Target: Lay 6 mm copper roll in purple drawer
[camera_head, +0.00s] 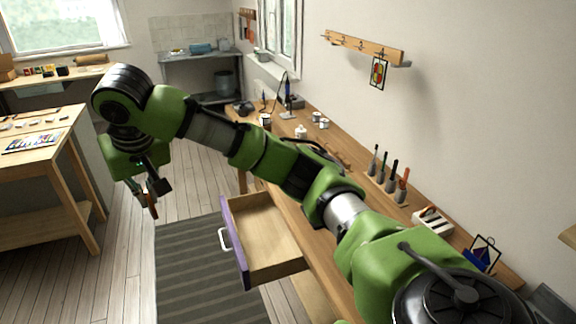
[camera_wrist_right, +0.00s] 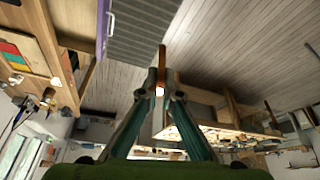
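The purple drawer (camera_head: 235,240) is pulled out from the workbench, its wooden inside bare where I can see it. Its purple front (camera_wrist_right: 103,28) also shows at the upper left of the right wrist view. My right gripper (camera_head: 149,190) hangs in the air to the left of the drawer, apart from it. In the right wrist view its fingertips (camera_wrist_right: 160,88) are closed on a narrow copper-coloured piece, the copper roll (camera_wrist_right: 162,60). The roll also shows small below the fingers in the head view (camera_head: 153,209). My left gripper is not in view.
The workbench (camera_head: 335,165) carries upright tools (camera_head: 388,175), a white holder (camera_head: 433,222) and small jars. A striped mat (camera_head: 190,265) lies on the floor left of the drawer. A wooden side table (camera_head: 35,150) stands at the left. My right arm crosses above the bench.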

